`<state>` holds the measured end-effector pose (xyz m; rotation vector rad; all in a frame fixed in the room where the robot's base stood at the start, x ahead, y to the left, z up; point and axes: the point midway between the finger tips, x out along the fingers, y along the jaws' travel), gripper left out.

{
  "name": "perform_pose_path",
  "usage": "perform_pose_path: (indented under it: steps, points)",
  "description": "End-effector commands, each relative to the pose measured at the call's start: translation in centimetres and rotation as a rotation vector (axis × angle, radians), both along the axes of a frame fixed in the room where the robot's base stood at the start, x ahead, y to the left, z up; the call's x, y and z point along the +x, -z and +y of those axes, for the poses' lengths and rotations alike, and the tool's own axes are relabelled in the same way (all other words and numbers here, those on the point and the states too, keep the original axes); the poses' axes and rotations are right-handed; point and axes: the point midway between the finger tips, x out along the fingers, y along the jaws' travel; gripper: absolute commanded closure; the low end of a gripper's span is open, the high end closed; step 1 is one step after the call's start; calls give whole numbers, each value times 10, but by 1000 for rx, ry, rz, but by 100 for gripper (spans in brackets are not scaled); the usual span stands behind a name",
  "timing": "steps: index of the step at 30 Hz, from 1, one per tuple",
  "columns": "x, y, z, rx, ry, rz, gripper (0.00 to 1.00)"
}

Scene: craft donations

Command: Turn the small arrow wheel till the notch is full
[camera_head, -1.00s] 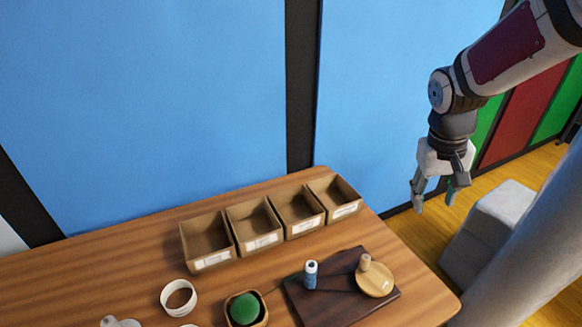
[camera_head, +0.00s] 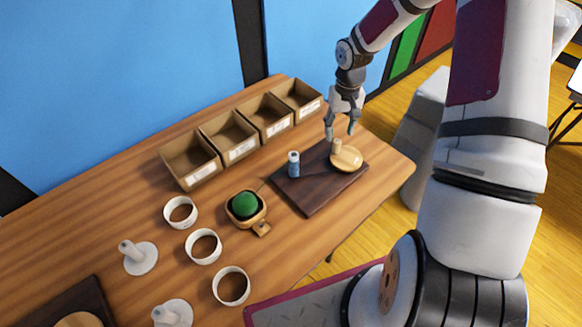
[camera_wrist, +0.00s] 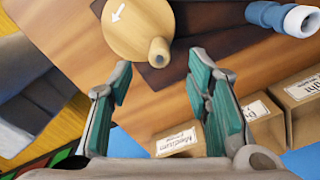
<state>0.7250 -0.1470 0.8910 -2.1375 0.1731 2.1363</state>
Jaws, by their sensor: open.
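The small arrow wheel (camera_head: 350,162) is a pale wooden disc with an upright peg handle (camera_head: 336,147), on a dark wooden board (camera_head: 309,200). In the wrist view the wheel (camera_wrist: 128,32) shows a white arrow, and its peg (camera_wrist: 158,51) points toward my gripper. A blue spool with a white top (camera_head: 293,165) stands on the board, left of the wheel; it also shows in the wrist view (camera_wrist: 270,14). My gripper (camera_head: 341,134) is open and empty, just above and behind the peg, apart from it. In the wrist view the peg lies between the finger lines. I cannot make out the notch.
Several cardboard bins (camera_head: 240,149) line the table's back edge. A green ball (camera_head: 245,205) sits in a wooden holder left of the board. White rings (camera_head: 203,247) and white pegged stands (camera_head: 139,257) stand further left. The table (camera_head: 110,215) has bare wood between them.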

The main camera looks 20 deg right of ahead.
Motion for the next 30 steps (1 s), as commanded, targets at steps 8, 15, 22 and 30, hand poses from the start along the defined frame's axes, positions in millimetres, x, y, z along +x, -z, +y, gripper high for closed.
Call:
perform_pose_path:
  steps: [8, 15, 22, 30]
  points:
    - [1, 33, 0, 0, -1, 1, 55]
    - [1, 57, 0, -1, 0, 0, 55]
    - [1, 69, 0, 0, 0, -2, 55]
    - [0, 70, 0, 0, 0, -2, 55]
